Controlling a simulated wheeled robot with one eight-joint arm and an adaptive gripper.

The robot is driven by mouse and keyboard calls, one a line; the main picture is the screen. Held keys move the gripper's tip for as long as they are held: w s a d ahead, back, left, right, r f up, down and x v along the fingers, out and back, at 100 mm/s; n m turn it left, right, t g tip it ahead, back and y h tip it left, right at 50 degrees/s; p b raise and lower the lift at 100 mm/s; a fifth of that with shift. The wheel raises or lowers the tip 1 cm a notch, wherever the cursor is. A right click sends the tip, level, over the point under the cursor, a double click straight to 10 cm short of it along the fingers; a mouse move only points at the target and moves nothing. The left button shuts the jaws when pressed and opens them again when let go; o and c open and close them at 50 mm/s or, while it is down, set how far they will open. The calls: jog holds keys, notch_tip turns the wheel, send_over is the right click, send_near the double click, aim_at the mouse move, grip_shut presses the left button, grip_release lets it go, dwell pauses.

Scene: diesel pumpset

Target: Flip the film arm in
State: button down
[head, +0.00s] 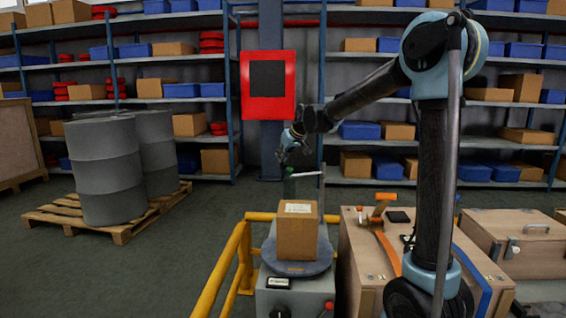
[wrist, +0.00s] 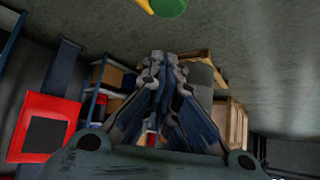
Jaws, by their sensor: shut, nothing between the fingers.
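A cardboard box (head: 297,232) stands on a round grey turntable (head: 285,268) on a grey machine base. Behind the box, a thin light grey bar (head: 308,174) meets an upright at its right end. It may be the film arm, but I cannot tell for sure. A dark green upright shape (head: 290,187) shows just below my gripper (head: 290,158). My gripper is above and behind the box and small in the head view. In the wrist view, my gripper's fingers (wrist: 166,60) are together and empty. A green disc with a yellow part (wrist: 170,6) shows at the top edge.
Yellow rails (head: 232,262) stand left of the turntable. A wooden crate (head: 350,245) with orange tools is at the right. Grey drums (head: 105,170) stand on a pallet (head: 65,215) at the left. A red panel (head: 268,87) and shelves are behind. The floor at the left front is clear.

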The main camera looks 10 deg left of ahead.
jog(key=v, duration=0.7)
jog(key=shift+d+r, duration=0.25)
jog(key=shift+d, duration=0.15)
jog(key=s+d+f+m+h, duration=0.1)
jog(key=s+d+f, duration=0.2)
jog(key=s+d, duration=0.4)
jog(key=s+d+f+m+g+h, duration=0.1)
jog(key=s+d+f+m, duration=0.2)
jog(key=d, duration=0.7)
jog(key=s+d+f+h, duration=0.2)
jog(key=s+d+f, duration=0.1)
jog(key=s+d, duration=0.45)
jog(key=s+d+f+m+g+h, duration=0.1)
jog(key=s+d+f+m, duration=0.1)
jog(key=s+d+f, duration=0.5)
jog(key=s+d+f+m+g+h, duration=0.1)
jog(key=s+d+f+m, duration=0.2)
jog(key=s+d+f, duration=0.4)
jog(key=s+f, duration=0.2)
jog(key=s, duration=0.4)
jog(key=shift+s+d+f+g, duration=0.25)
jog(key=shift+d+g, duration=0.05)
jog(key=shift+d, duration=0.05)
